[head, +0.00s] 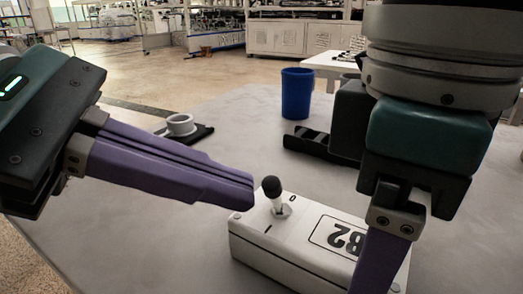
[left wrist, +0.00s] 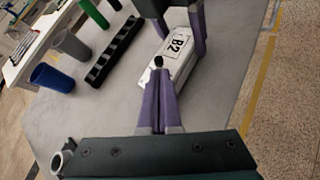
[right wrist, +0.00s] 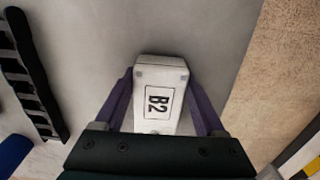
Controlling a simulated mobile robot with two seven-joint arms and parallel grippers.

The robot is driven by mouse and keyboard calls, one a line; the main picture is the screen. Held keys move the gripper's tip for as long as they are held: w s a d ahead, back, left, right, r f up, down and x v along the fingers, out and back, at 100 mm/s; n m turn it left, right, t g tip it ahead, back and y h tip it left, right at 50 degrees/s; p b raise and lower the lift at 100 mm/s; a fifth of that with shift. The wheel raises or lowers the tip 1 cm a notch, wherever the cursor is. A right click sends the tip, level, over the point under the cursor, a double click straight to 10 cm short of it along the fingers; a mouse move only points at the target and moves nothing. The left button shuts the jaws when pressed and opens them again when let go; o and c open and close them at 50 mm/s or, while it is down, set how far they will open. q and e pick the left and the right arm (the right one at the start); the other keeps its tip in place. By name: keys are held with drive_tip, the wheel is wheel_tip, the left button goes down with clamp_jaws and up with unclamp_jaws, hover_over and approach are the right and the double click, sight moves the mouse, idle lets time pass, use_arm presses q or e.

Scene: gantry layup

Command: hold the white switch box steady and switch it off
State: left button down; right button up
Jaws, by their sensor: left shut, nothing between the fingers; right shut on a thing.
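The white switch box (head: 288,238), labelled B2, lies on the grey table and also shows in the left wrist view (left wrist: 183,70). Its toggle lever has a black knob (head: 271,187) and stands up near the box's left end. My left gripper (head: 250,190) is shut and empty, its purple fingertips right beside the knob; I cannot tell whether they touch. In the left wrist view the knob (left wrist: 158,61) is just beyond the fingertips. My right gripper (right wrist: 160,76) is shut on the box, one finger along each long side. The lever is hidden in the right wrist view.
A blue cup (head: 297,93) stands at the back of the table (head: 225,115). A black slotted rack (head: 322,147) lies behind the box. A white round part (head: 180,124) sits on a dark base at the back left. The table between these and the box is clear.

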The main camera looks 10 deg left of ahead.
use_arm(q)
drive_tip(key=shift+w+d+r+n+g+y, duration=0.15)
drive_tip(key=shift+w+r+n+g+y, duration=0.2)
drive_tip(key=shift+g, duration=0.25)
idle(0.3)
drive_tip(key=shift+w+d+r+n+g+y, duration=0.15)
drive_tip(key=shift+w+r+n+g+y, duration=0.2)
drive_tip(key=shift+w+g+y, duration=0.25)
drive_tip(key=shift+w+d+r+n+g+y, duration=0.1)
drive_tip(key=shift+w+d+n+g+y, duration=0.15)
drive_tip(key=shift+g, duration=0.25)
drive_tip(key=shift+w+n+g, duration=0.15)
drive_tip(key=shift+w+g, duration=0.15)
drive_tip(key=shift+g, duration=0.2)
drive_tip(key=shift+s, duration=0.1)
drive_tip(key=shift+r, duration=0.75)
drive_tip(key=shift+a, duration=0.15)
